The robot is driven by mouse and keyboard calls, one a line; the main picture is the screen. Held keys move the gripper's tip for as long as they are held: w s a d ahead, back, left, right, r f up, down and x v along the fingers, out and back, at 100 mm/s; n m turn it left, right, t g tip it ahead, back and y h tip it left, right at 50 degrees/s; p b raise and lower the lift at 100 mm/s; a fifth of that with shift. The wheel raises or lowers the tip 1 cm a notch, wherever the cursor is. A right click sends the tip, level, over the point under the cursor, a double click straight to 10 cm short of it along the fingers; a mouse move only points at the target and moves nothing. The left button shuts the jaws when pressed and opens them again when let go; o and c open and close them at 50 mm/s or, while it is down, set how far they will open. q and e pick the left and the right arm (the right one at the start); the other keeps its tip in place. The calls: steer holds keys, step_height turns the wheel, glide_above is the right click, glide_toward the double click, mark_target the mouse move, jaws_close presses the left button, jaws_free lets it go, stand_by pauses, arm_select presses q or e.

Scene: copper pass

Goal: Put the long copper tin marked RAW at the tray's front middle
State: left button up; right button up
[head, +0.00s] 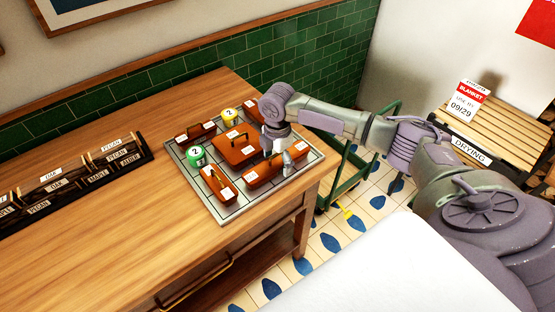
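A pale metal tray (234,212) with dividing lines lies on the wooden table and holds several copper tins. A long copper tin (262,174) with a handle lies on its right front part. Other copper tins are a long one (217,185) at the lower left, a squarer one (237,149) in the middle, a long one (195,133) at the upper left and one (252,113) at the back, partly behind my arm. The labels are too small to read for RAW. My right gripper (280,158) is low over the right front tin; its grip is unclear. My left gripper is out of view.
A green canister (196,157) and a yellow canister (230,118), both marked 2, stand on the tray. A dark rack of labelled blocks (75,180) is at the table's left. A green cart (345,170) and a slatted DRYING stand (487,125) are beyond the table.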

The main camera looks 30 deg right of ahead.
step_height(320, 180, up, 12)
steer(key=shift+r+b, duration=0.15)
steer(key=shift+b, duration=0.65)
stand_by(0.3)
